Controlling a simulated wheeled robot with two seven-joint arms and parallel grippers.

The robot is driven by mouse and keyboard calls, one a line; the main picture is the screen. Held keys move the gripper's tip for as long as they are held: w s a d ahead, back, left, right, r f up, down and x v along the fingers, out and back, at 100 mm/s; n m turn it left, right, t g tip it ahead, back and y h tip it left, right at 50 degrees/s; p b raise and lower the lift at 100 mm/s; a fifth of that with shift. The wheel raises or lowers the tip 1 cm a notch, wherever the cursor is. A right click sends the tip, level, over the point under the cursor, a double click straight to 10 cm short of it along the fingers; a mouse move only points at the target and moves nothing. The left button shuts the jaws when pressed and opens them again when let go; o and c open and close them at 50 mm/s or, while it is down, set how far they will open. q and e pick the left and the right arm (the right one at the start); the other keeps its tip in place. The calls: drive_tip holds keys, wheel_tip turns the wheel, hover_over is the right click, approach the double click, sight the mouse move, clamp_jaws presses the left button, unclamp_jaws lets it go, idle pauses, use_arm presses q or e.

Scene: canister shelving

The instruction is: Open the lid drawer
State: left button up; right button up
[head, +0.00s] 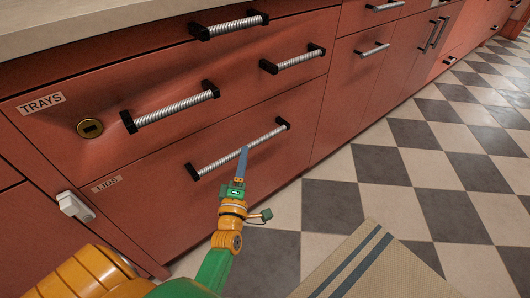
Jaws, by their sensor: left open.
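The lid drawer (150,200) is the lower red drawer with a "LIDS" label (107,184), and its front looks flush with the cabinet. Its handle (220,160) is a silver ribbed bar with black end mounts. My left gripper (244,152) is open, with its blue-grey fingers at the right-of-middle part of this handle. The fingers overlap the bar in the view; I cannot tell whether they touch or straddle it. My right gripper is out of view.
Above is the "TRAYS" drawer (50,120) with a brass lock (90,128) and similar handles. A white latch-like fitting (74,206) sits at the lower left. A striped beige mat (385,270) lies on the checkered floor (420,200), which is otherwise clear at right.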

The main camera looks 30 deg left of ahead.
use_arm(q)
drive_tip(key=x, duration=0.4)
drive_tip(key=shift+w+a+b, duration=0.15)
drive_tip(key=shift+b, duration=0.25)
clamp_jaws()
idle(1.0)
